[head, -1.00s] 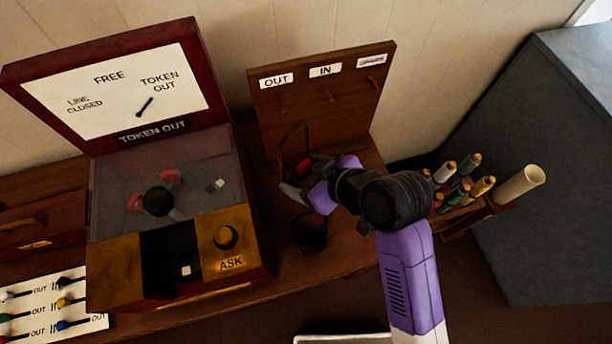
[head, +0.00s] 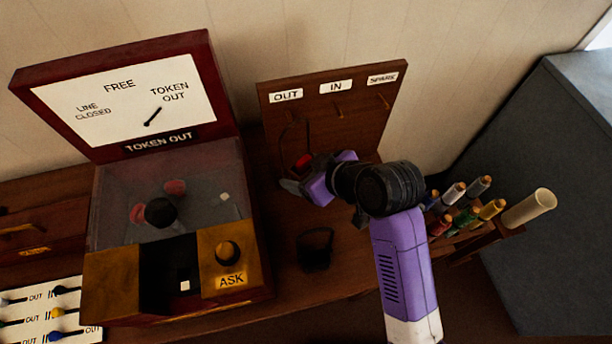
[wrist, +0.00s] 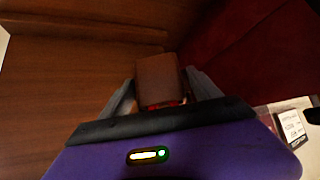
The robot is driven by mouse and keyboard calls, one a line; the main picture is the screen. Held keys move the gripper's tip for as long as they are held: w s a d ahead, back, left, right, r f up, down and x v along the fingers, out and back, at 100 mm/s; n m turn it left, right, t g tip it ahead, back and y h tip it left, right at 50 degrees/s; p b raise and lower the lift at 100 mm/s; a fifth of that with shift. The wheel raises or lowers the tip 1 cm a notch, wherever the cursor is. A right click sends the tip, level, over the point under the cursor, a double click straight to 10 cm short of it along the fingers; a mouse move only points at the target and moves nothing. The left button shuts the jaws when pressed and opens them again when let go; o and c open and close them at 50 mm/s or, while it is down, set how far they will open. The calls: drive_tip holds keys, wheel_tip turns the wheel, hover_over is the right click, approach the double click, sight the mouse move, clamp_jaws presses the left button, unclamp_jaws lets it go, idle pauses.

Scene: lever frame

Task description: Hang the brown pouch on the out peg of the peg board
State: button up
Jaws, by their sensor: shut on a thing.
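The wooden peg board (head: 355,125) stands upright at the back, with labels OUT, IN and SPARE. The out peg (head: 285,112) is hard to make out against the wood. My gripper (head: 291,187) is in front of the board's lower left, below the OUT label. It is shut on the brown pouch (wrist: 158,78), which shows between both fingers in the wrist view, with something red at its lower edge. In the head view a red piece shows above my fingers, and a thin dark loop rises from it towards the out peg. I cannot tell whether the loop touches the peg.
The red token cabinet (head: 225,150) stands close on the left. A dark open object (head: 315,248) sits on the desk in front of the board. A rack of coloured rolls (head: 470,215) and a pale tube (head: 528,208) stand on the right.

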drive_tip(key=shift+w+a+b, duration=0.2)
drive_tip(key=shift+w+b, duration=0.15)
drive_tip(key=shift+w, duration=0.4)
drive_tip(key=shift+w+a+f, duration=0.2)
drive_tip(key=shift+w+f, duration=0.3)
drive_tip(key=shift+w, duration=0.2)
drive_tip(key=o, duration=1.3)
drive_tip(key=shift+o, duration=0.2)
drive_tip(key=shift+d, duration=0.1)
drive_tip(key=shift+w+d+f, duration=0.1)
